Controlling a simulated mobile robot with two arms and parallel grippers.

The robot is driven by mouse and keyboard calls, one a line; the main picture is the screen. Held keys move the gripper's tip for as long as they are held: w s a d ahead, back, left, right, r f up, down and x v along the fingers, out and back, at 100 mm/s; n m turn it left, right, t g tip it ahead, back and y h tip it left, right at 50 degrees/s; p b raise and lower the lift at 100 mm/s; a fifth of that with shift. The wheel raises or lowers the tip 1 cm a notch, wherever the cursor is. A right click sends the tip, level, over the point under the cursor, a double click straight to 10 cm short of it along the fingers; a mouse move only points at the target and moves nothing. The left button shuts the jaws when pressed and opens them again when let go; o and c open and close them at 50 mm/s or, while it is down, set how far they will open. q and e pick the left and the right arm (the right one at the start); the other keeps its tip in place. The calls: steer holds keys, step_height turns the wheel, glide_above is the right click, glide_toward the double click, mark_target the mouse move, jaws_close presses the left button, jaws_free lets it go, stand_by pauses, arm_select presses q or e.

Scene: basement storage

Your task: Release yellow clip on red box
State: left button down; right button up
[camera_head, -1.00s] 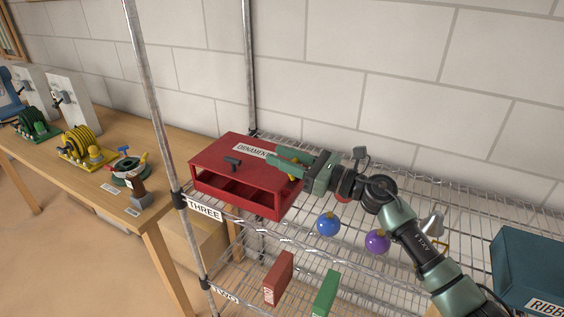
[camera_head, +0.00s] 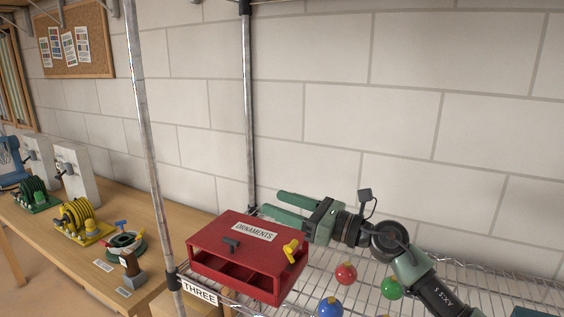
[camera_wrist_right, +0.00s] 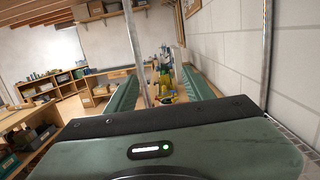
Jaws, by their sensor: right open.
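The red box (camera_head: 232,261) labelled ORNAMENTS sits on the wire shelf marked THREE. Its front shows open compartments. A yellow clip (camera_head: 292,250) stands on the lid near the right edge, and a dark clip or handle (camera_head: 231,244) sits nearer the left. My right gripper (camera_head: 280,205) is open and empty, just behind the box, its fingers pointing left. In the right wrist view, the two green fingers (camera_wrist_right: 161,90) are spread wide with nothing between them. My left gripper is not in view.
Red (camera_head: 346,273), green (camera_head: 391,288) and blue (camera_head: 330,307) ornaments lie on the wire shelf right of the box. A metal post (camera_head: 249,110) rises behind the box and another (camera_head: 148,140) at its left. A wooden table (camera_head: 80,249) with reels is at left.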

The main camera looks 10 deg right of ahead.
step_height(320, 180, up, 11)
stand_by(0.5)
